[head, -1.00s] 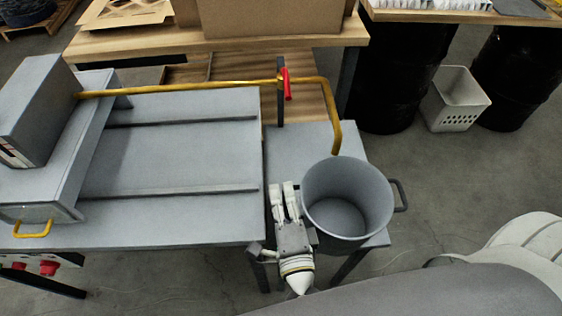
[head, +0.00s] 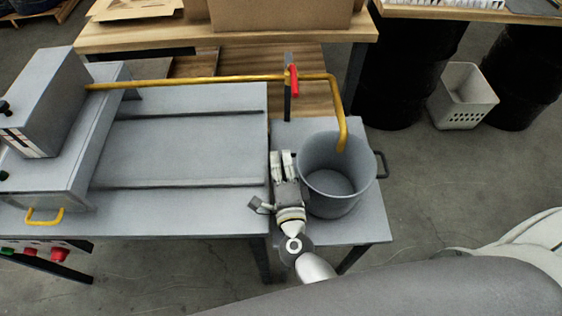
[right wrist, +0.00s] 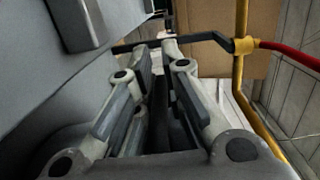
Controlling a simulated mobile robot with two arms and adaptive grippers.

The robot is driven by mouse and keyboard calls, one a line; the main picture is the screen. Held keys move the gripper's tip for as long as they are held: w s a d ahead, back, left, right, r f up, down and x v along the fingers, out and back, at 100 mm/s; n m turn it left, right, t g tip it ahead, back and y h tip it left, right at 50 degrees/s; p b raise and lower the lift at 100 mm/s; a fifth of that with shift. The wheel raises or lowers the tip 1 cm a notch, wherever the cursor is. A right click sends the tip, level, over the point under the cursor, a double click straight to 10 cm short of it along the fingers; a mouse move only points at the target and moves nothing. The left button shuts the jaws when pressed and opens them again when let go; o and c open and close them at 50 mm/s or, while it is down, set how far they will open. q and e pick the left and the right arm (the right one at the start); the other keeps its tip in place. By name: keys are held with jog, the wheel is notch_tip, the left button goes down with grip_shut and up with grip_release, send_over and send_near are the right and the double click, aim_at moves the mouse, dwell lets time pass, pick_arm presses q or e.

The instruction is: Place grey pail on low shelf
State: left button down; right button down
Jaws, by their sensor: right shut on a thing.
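The grey pail (head: 338,188) is upright and empty inside, over the small grey side table (head: 350,232) to the right of the grey machine bed. I cannot tell whether its base touches that table. A dark handle sticks out on its right side. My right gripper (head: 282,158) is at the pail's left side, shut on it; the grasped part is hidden. A low wooden shelf (head: 220,64) lies behind the machine, below the wooden table. My left gripper is not in view.
A yellow pipe (head: 210,80) with a red lever (head: 294,80) crosses behind and bends down to the pail's back rim. A cardboard box (head: 285,14) stands on the wooden table. A white basket (head: 463,97) and black drums are at the right.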

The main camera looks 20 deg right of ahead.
jog(key=shift+a+f, duration=0.1)
jog(key=shift+f, duration=0.05)
jog(key=c, duration=1.6)
grip_release()
jog(key=shift+o, duration=0.3)
